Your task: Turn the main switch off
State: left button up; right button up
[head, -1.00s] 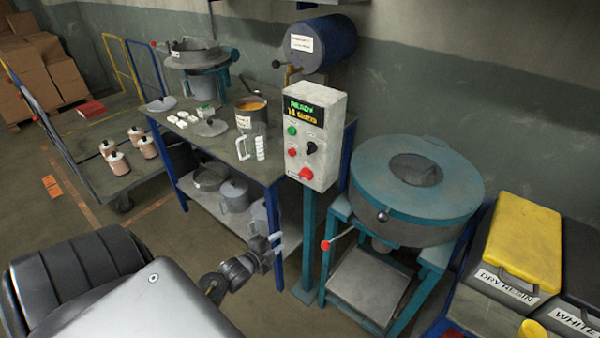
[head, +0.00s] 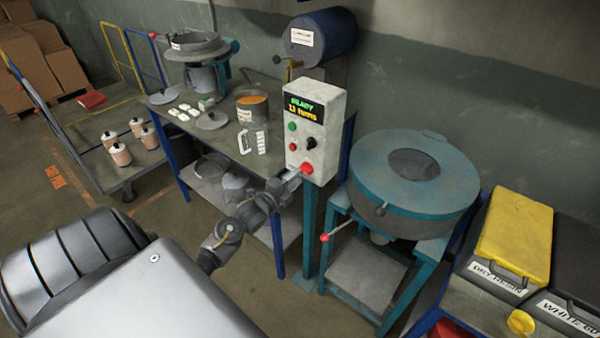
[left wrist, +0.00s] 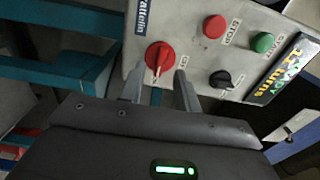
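A pale grey control box (head: 318,100) stands on a teal post. Its red rotary switch (head: 307,168) is at the lower front and also shows in the left wrist view (left wrist: 160,57), where its handle points slightly off the picture's vertical. My left gripper (head: 292,178) is just at the box's lower front corner. In the left wrist view the left gripper (left wrist: 160,78) is open, its two fingers apart, one to each side of the red switch's near edge. Whether they touch it I cannot tell. My right gripper is not in view.
Above the switch on the box sit a black knob (left wrist: 221,79), a red button (left wrist: 214,27), a green button (left wrist: 262,42) and a lit display (head: 303,109). A workbench (head: 222,142) stands left; a teal round machine (head: 375,165) stands close right.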

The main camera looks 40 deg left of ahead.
aim_at(303, 172)
pick_arm(q)
jog(key=shift+w, duration=1.55)
grip_shut()
